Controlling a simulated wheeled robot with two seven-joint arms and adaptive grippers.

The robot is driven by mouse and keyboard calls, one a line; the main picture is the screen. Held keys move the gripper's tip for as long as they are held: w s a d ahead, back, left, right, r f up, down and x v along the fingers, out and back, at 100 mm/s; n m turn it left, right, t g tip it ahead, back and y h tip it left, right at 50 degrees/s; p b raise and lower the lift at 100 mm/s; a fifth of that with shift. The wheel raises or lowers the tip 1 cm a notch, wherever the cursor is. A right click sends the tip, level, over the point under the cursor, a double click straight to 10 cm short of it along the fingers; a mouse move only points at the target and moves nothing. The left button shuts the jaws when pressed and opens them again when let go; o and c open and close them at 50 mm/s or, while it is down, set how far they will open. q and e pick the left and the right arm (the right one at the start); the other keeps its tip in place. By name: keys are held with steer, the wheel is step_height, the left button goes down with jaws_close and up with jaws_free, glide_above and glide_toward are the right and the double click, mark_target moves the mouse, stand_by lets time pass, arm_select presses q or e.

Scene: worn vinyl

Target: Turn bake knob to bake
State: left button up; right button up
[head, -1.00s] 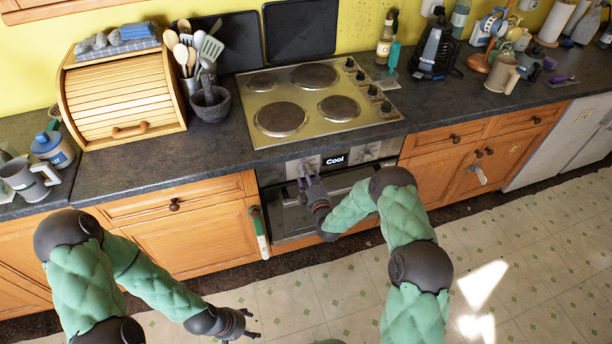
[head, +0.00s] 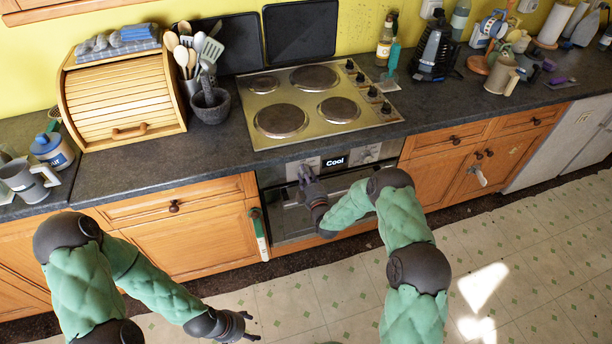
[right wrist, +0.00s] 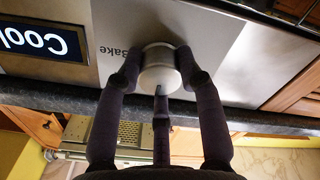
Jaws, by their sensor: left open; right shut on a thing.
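The bake knob (right wrist: 159,70) is a round pale metal knob on the oven's control panel, with a dark mark on its rim. The upside-down word "Bake" is printed beside it in the right wrist view. My right gripper (right wrist: 161,82) has its dark fingers around the knob, touching its sides. In the head view, my right gripper (head: 306,174) is at the left part of the panel and largely hides the knob. The oven display (head: 335,161) reads "Cool"; this display (right wrist: 42,40) appears upside down in the right wrist view. My left gripper (head: 247,326) is open and empty, low above the floor.
The cooktop (head: 285,110) lies above the oven, with its own black knobs at the right. A utensil pot and a mortar (head: 210,104) stand left of it. Wooden cabinets (head: 208,240) flank the oven. The tiled floor in front is clear.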

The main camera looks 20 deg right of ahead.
steer(key=shift+d+f, duration=0.1)
steer(key=shift+f, duration=0.1)
steer(key=shift+s+a+f+m+b, duration=0.15)
steer(key=shift+m+b, duration=1.6)
steer(key=shift+m, duration=1.2)
steer(key=shift+a+f+m+b, duration=0.1)
steer(key=shift+m+b, duration=1.6)
steer(key=shift+m, duration=1.3)
steer(key=shift+s+a+f+m+b, duration=0.15)
steer(key=shift+m+b, duration=1.6)
steer(key=shift+m, duration=1.2)
steer(key=o, duration=1.1)
steer(key=shift+w, duration=0.1)
steer(key=shift+o, duration=0.2)
steer(key=s, duration=1.1)
steer(key=shift+s+d+r, duration=0.25)
steer(key=shift+s+r, duration=0.05)
steer(key=shift+s, duration=0.1)
